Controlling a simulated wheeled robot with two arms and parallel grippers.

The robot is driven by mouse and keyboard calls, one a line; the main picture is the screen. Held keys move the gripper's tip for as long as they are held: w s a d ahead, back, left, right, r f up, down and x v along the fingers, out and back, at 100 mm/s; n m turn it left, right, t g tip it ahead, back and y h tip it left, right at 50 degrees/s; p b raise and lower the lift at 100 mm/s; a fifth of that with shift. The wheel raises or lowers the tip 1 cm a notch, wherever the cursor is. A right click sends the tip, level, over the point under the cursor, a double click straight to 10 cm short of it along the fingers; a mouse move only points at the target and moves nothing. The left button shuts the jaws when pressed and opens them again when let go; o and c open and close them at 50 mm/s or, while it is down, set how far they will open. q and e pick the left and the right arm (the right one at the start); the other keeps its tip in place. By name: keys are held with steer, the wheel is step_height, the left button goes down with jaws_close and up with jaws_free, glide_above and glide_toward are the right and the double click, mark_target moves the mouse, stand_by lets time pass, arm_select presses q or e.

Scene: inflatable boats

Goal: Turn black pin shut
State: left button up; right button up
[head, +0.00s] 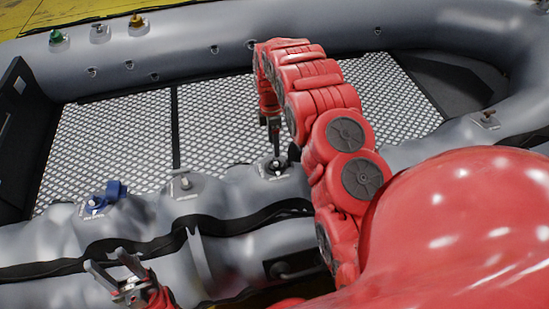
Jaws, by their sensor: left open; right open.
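The black pin (277,166) sits on a valve patch on the near grey tube of the inflatable boat, right of the middle pale pin. It is small and partly covered from above, so its turn position is hard to tell. My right gripper (274,140) points down directly over it, with its fingers open. I cannot tell whether the fingers touch the pin or stand around it. My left gripper (118,271) is open and empty at the lower left, in front of the near tube, well away from the black pin.
A blue pin (115,190) and a grey pin (185,183) sit on the near tube to the left. Green (55,36), grey (99,30) and orange (136,20) pins are on the far tube. Another grey pin (489,119) is at right. My red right arm hides part of the boat.

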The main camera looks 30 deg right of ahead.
mark_target(275, 160)
steer(key=x, duration=0.6)
steer(key=shift+f, duration=0.35)
steer(key=shift+c, duration=0.3)
jaws_close()
